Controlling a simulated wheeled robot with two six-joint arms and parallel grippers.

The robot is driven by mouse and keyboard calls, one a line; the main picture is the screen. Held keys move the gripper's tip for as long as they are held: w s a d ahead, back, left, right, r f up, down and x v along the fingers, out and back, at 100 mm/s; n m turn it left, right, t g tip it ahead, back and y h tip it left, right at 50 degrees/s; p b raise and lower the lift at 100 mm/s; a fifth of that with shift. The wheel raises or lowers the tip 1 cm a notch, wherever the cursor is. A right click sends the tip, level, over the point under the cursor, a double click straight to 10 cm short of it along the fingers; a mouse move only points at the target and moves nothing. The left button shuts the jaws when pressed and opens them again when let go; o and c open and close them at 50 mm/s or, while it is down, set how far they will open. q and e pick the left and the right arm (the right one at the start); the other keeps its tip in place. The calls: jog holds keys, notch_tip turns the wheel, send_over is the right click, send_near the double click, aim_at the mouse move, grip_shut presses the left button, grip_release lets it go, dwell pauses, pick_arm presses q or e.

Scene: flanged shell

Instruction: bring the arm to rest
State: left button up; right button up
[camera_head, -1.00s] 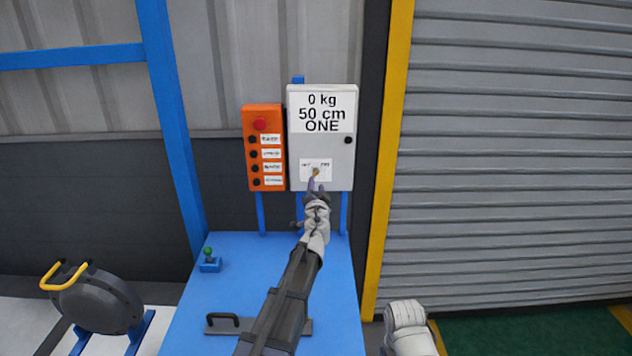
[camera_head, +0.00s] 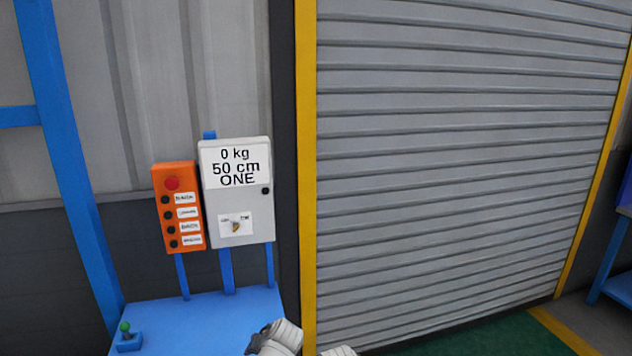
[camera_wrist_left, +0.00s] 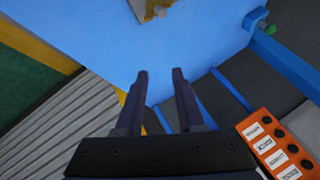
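My left gripper (camera_wrist_left: 160,74) shows in the left wrist view with its two dark fingers apart and nothing between them. It points over the blue table (camera_wrist_left: 85,40). In the head view only pale parts of my arms (camera_head: 283,335) show at the bottom edge; the fingers there cannot be made out. The grey control box (camera_head: 236,193) reads "0 kg, 50 cm, ONE" and has a small brass-coloured knob (camera_head: 236,227) low on its front. No gripper touches it. My right gripper is not in view.
An orange button box (camera_head: 178,207) with a red button stands left of the grey box. A green-topped lever (camera_head: 126,331) sits on the blue table. A yellow post (camera_head: 306,180) and a closed grey shutter (camera_head: 450,170) are to the right.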

pick_arm(q)
jog(key=s+d+f+m+g+h, duration=0.1)
jog(key=s+d+f+g+h, duration=0.1)
jog(key=s, duration=0.6)
jog(key=s+d+f+m+g+h, duration=0.1)
jog(key=s+d+f+g, duration=0.1)
jog(key=s+d+g, duration=0.2)
jog(key=s+d, duration=0.3)
jog(key=s, duration=0.2)
jog(key=shift+d+f+m+h, duration=0.25)
jog(key=shift+m+h, duration=0.15)
